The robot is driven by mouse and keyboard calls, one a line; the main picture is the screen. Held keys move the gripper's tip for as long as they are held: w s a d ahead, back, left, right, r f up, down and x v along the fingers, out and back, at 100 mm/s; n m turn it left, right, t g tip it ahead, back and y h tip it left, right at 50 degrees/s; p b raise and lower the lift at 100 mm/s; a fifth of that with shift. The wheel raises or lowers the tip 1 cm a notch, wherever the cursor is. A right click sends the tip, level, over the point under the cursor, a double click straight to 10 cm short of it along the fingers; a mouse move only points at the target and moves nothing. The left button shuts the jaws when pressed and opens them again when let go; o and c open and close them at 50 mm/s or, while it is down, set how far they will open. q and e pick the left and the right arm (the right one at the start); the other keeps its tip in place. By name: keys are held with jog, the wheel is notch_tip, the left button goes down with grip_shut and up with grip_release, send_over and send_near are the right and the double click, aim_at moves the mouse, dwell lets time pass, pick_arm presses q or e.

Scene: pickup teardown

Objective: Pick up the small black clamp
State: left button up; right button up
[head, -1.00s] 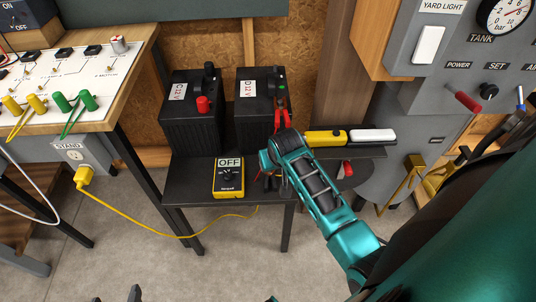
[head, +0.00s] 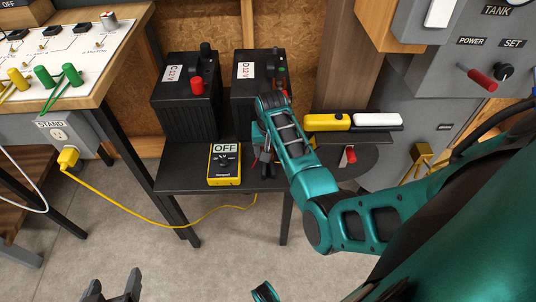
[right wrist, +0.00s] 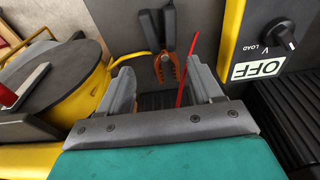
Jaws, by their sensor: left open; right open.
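In the right wrist view a small clamp with black handles and copper-coloured jaws (right wrist: 167,50) stands just beyond the fingertips. My right gripper (right wrist: 161,72) is open, with its two grey fingers apart on either side of the clamp's lower end. Nothing is held between them. A thin red rod or lead (right wrist: 186,72) passes close to the right-hand finger. In the head view my teal right arm reaches over the low black shelf, and hides the clamp from clear view. My left gripper (head: 114,286) shows at the bottom left, open, empty and away from the shelf.
Two black 12 V batteries, C (head: 183,105) and D (head: 247,112), stand at the shelf's back. A yellow meter marked OFF (head: 224,163) stands in front. A yellow torch-like object (head: 326,122) and a white one (head: 376,119) lie right. A yellow cable (head: 150,220) crosses the floor.

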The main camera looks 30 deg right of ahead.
jog(key=f+b, duration=0.1)
jog(key=f, duration=0.1)
jog(key=w+f+b, duration=0.1)
jog(key=f, duration=0.1)
jog(key=shift+f, duration=0.4)
pick_arm(q)
jog(key=f, duration=0.3)
jog(key=shift+s+f, duration=0.2)
jog(key=shift+s, duration=0.05)
pick_arm(e)
jog(key=shift+c, duration=0.6)
jog(key=c, duration=0.8)
pick_arm(q)
jog(key=shift+r, duration=0.1)
pick_arm(e)
jog(key=shift+c, duration=0.3)
jog(key=shift+r, duration=0.1)
